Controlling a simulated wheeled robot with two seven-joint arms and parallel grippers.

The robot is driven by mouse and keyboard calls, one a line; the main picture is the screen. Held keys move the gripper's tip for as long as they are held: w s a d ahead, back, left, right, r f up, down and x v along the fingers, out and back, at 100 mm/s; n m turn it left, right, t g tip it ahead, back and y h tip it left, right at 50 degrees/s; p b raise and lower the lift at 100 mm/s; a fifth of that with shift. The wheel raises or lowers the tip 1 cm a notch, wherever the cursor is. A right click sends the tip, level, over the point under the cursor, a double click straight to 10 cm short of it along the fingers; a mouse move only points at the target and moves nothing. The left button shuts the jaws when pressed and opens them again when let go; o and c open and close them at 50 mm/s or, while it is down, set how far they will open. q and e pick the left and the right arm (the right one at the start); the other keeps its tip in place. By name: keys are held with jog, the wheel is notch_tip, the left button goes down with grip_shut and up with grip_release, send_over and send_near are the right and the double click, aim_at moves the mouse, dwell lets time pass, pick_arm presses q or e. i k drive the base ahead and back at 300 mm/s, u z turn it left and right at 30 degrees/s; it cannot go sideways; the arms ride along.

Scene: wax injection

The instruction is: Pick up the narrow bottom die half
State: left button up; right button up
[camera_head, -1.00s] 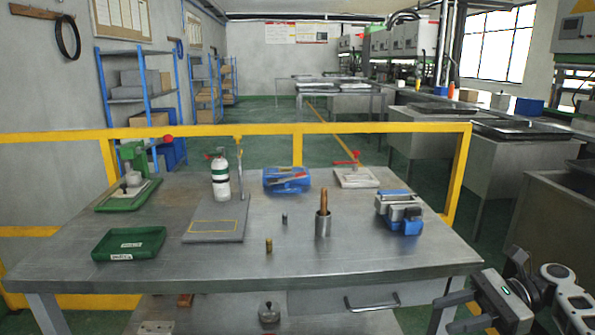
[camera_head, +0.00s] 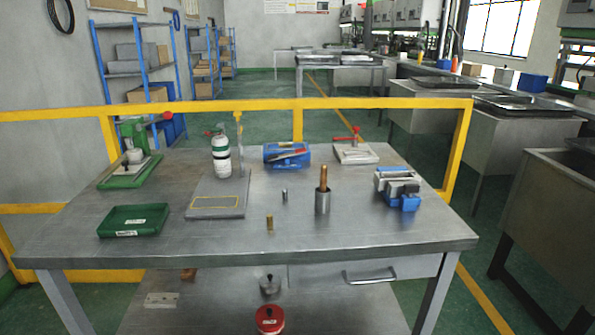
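Two small upright cylindrical pieces stand apart near the middle of the metal table (camera_head: 330,237). One is a brass-coloured piece (camera_head: 269,222) nearer the front edge. The other is a smaller grey metal piece (camera_head: 284,195) a little behind it and to its right. I cannot tell from their look which, if either, is the narrow bottom die half. Neither of my grippers is in the head view now.
A steel cup (camera_head: 322,203) holding a brown rod stands right of the pieces. A blue-grey vise (camera_head: 402,188), blue holder (camera_head: 286,155), white-green bottle (camera_head: 221,157) on a grey plate (camera_head: 217,209) and green tray (camera_head: 133,219) surround them. The front table strip is clear.

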aim_at(381, 180)
jog(key=k, duration=0.5)
jog(key=z, duration=1.55)
jog(key=i, duration=1.1)
jog(key=u, duration=1.05)
